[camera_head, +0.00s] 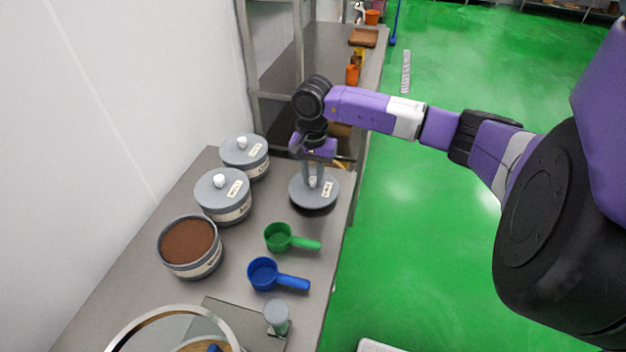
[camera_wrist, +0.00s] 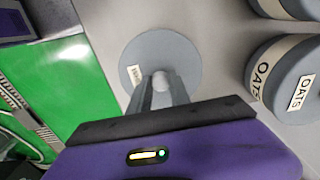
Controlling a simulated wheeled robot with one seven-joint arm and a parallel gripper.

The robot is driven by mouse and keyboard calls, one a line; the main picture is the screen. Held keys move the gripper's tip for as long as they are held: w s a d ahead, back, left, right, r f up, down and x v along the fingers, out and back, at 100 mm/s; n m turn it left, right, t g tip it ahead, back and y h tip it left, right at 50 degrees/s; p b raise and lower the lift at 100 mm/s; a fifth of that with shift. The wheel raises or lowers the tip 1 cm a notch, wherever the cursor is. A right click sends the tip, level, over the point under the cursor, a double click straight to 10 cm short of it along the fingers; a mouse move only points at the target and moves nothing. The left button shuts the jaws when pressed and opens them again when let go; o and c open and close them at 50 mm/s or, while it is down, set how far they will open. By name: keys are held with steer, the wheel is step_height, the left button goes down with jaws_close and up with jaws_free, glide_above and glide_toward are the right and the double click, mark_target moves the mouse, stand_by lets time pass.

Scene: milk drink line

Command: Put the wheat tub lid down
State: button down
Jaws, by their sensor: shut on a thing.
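The round grey wheat tub lid (camera_head: 301,193) has a small white label and a central knob. It is near the worktop's right edge, and it also shows in the wrist view (camera_wrist: 160,48). My gripper (camera_head: 313,177) points down over it, with its fingers (camera_wrist: 164,97) shut on the knob. The lid looks level, low over or on the worktop; I cannot tell whether it touches. An open tub of brown contents (camera_head: 190,262) stands at the left; its label is too small to read.
Two lidded tubs, the nearer (camera_head: 223,207) and the farther (camera_head: 244,166), stand left of the lid. A green scoop (camera_head: 278,238) and a blue scoop (camera_head: 264,275) lie in front. A metal shelf frame (camera_head: 276,92) stands behind. The green floor begins beyond the right edge.

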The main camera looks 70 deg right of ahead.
mark_target(313, 180)
steer(key=shift+f, duration=0.9)
steer(key=shift+f, duration=0.1)
steer(key=shift+f, duration=0.15)
steer(key=c, duration=1.2)
jaws_free()
steer(key=shift+r, duration=0.2)
step_height(313, 180, up, 12)
steer(key=b, duration=0.2)
